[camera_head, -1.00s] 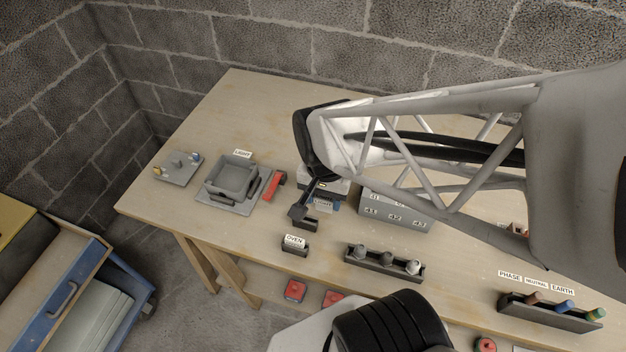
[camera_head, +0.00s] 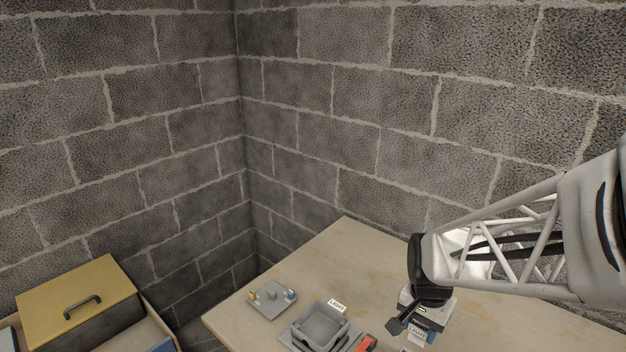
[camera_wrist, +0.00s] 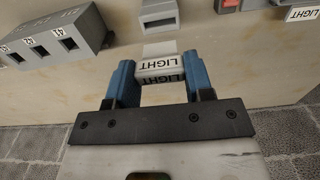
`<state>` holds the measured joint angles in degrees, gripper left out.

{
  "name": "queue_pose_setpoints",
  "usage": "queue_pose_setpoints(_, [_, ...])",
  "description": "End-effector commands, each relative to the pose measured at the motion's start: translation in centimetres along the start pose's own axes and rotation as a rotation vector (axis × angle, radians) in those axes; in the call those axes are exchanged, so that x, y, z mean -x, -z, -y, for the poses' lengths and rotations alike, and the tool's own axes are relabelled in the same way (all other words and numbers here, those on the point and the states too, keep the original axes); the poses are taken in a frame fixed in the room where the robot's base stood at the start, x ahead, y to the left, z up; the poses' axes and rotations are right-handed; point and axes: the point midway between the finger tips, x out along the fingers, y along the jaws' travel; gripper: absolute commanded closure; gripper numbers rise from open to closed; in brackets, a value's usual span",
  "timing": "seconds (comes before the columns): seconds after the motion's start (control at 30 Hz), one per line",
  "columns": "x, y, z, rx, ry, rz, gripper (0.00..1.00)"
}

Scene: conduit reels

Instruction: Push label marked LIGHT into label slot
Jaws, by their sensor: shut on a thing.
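My gripper (camera_head: 417,336) is low over the bench at the right of the head view. In the wrist view its two blue fingers (camera_wrist: 159,80) are shut on a white label marked LIGHT (camera_wrist: 158,64), which lies across between the fingertips. The held label also shows in the head view (camera_head: 418,331). A small grey block with a dark recess (camera_wrist: 158,18) is just beyond the label in the wrist view. I cannot tell whether the label touches it, or whether this recess is the label slot.
A grey open box (camera_head: 320,328) has another LIGHT tag (camera_head: 338,305) at its back edge. A red part (camera_head: 366,343) is beside it. A grey plate with small fittings (camera_head: 272,298) lies left. A numbered grey block (camera_wrist: 55,35) stands near the gripper. The back of the bench is clear.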

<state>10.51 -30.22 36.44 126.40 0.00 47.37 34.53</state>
Motion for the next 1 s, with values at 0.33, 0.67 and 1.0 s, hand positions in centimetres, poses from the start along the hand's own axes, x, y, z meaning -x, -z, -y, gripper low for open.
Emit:
queue_pose_setpoints(0.33, [0.0, 0.0, 0.0, 0.000, 0.000, 0.000, 0.74])
queue_pose_setpoints(0.67, [-0.7, 0.0, 0.0, 0.000, 0.000, 0.000, 0.74])
queue_pose_setpoints(1.0, [-2.5, 0.0, 0.0, 0.000, 0.000, 0.000, 0.74])
